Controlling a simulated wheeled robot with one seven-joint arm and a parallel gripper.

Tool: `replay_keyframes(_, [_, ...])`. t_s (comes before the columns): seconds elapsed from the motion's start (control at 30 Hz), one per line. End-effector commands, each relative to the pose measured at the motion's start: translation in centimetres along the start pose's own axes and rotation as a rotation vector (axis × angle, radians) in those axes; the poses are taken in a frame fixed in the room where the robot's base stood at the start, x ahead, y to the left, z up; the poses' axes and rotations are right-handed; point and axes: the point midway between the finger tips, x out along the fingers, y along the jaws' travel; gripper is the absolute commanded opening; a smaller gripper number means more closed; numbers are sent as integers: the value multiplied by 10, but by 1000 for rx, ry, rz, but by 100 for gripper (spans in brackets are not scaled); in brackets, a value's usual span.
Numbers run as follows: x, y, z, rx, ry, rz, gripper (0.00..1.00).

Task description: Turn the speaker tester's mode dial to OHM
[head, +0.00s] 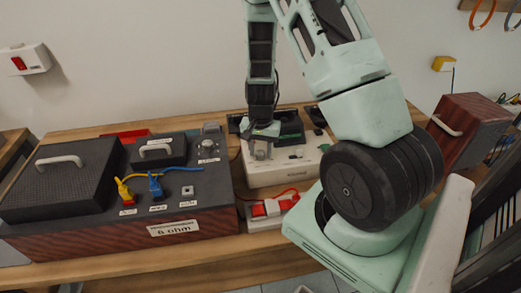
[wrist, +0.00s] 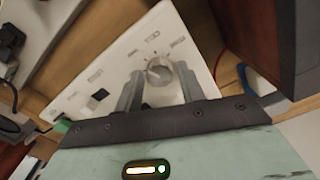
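The speaker tester (head: 300,172) is a white box on the bench, right of a dark wood-sided box marked "6 ohm". Its white panel (wrist: 110,65) fills the middle of the wrist view. The round grey mode dial (wrist: 158,72) sits on that panel, with small printed labels around it too blurred to read. I cannot tell which label it points at. My gripper (wrist: 160,75) is open, one finger on each side of the dial, with visible gaps. Whether the fingertips reach down around the dial is unclear. In the head view my gripper (head: 262,138) is over the tester's left part, hiding the dial.
The dark box (head: 215,190) has yellow and blue plugs, a knob (head: 207,148) and a handled black block on top. A white-and-red block (head: 268,208) with a red cable lies in front of the tester. A dark wooden cabinet (head: 470,125) stands at right.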

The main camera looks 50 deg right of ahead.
Motion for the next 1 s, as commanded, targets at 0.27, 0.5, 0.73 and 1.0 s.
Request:
replay_keyframes(0.27, [0, 0, 0, -1, -1, 0, 51])
replay_keyframes(0.5, [-18, 0, -1, -2, 3, -1, 51])
replay_keyframes(0.73, [-69, -1, 0, -4, 4, -3, 51])
replay_keyframes(1.0, [-131, -1, -1, -3, 4, -4, 51])
